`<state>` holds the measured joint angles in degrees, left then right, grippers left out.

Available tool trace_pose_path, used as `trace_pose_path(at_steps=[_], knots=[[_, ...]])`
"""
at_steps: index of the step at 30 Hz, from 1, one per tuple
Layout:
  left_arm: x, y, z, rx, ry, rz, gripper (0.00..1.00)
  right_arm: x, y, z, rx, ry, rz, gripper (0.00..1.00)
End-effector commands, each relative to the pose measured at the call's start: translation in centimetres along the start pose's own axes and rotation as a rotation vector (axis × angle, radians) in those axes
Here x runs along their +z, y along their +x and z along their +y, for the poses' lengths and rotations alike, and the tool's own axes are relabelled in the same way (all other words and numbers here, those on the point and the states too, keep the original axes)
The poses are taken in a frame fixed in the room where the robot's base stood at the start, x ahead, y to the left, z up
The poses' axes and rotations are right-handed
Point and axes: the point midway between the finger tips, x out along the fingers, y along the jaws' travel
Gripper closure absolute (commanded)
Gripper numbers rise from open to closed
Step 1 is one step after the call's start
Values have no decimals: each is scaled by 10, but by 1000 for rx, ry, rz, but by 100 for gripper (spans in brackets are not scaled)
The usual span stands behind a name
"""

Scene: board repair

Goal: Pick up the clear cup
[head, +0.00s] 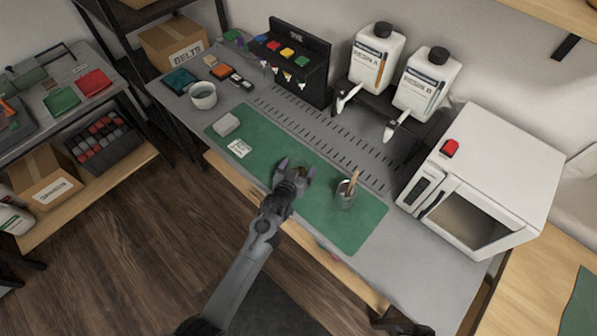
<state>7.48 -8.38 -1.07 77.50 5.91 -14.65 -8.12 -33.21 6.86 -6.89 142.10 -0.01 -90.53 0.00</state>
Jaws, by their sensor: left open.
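A small clear cup (345,197) stands upright on the green mat (325,233), with a brown stick leaning in it. My left gripper (294,171) is over the mat, left of the cup and apart from it. Its jaws are open. A small brownish thing shows by its fingertips; I cannot tell what it is. A dark part of what looks like my right arm (402,322) shows at the bottom edge, too cut off to tell its jaws.
A white microwave-like box (507,162) stands right of the mat. Two resin bottles (377,58) with dispensers stand behind the cup. A white mug (203,96), a grey block (226,124) and a paper label (239,148) are on the left. The mat's right end is clear.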

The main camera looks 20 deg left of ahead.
Motion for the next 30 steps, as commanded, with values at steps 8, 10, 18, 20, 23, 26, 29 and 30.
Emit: trace_pose_path(at_steps=[8, 10, 18, 20, 23, 26, 29, 30], knots=[[0, 0, 0, 0, 0, 0, 30, 0, 0, 0, 0, 0, 0, 57], [0, 0, 0, 0, 0, 0, 41, 0, 0, 0, 0, 0, -1, 57], [0, 0, 0, 0, 0, 1, 69, 0, 0, 0, 0, 0, -1, 57], [0, 0, 0, 0, 0, 1, 69, 0, 0, 0, 0, 0, -1, 57], [0, 0, 0, 0, 0, 0, 69, 0, 0, 0, 0, 0, -1, 57], [-1, -1, 0, 0, 0, 0, 69, 0, 0, 0, 0, 0, -1, 57], [-2, -1, 0, 0, 0, 0, 69, 0, -1, 0, 0, 0, -1, 57], [-2, -1, 0, 0, 0, 1, 69, 0, -2, 0, 0, 0, -1, 57]])
